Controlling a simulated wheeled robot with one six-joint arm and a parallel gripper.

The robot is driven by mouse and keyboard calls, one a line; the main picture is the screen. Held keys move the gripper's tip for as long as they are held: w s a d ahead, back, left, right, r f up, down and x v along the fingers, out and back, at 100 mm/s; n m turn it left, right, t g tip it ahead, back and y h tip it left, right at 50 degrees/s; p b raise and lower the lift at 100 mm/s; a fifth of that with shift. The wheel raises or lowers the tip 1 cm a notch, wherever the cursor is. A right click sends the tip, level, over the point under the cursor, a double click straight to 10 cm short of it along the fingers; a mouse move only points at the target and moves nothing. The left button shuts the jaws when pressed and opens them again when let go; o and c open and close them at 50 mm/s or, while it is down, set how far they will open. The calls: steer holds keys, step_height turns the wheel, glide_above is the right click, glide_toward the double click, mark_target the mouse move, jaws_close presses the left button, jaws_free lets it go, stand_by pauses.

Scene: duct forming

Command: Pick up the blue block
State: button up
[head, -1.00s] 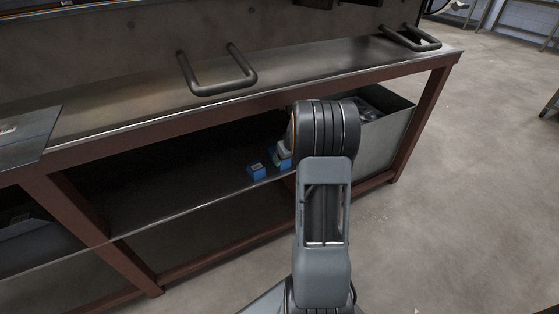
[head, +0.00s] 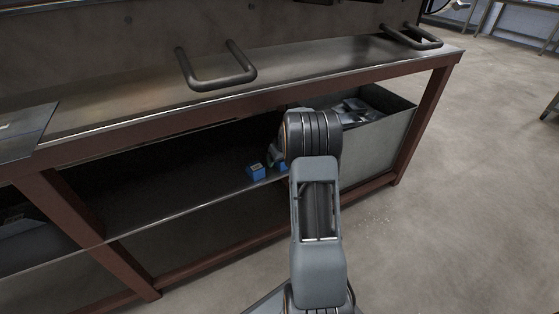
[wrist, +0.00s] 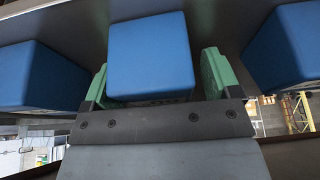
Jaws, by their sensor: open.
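Three blue blocks show in the wrist view: one in the middle (wrist: 150,55), one at the left (wrist: 38,75) and one at the right (wrist: 288,48). My gripper (wrist: 155,78) is open, its green fingers on either side of the middle block; a gap shows at the right finger, and the left finger is close to the block. In the head view one blue block (head: 256,172) stands on the lower shelf near its front edge, left of my gripper (head: 275,155). Another blue block (head: 283,167) is partly hidden by my arm; the third is hidden.
The workbench top (head: 330,72) lies above the shelf (head: 180,204), with its front rail between. A grey metal bin (head: 375,150) stands right of my arm. Two dark handles, one of them the left handle (head: 217,82), sit on the bench top. Open floor lies to the right.

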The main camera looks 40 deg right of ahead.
steer(key=shift+c, duration=0.5)
steer(key=c, duration=1)
steer(key=shift+r, duration=0.1)
steer(key=shift+c, duration=0.5)
steer(key=shift+r, duration=0.1)
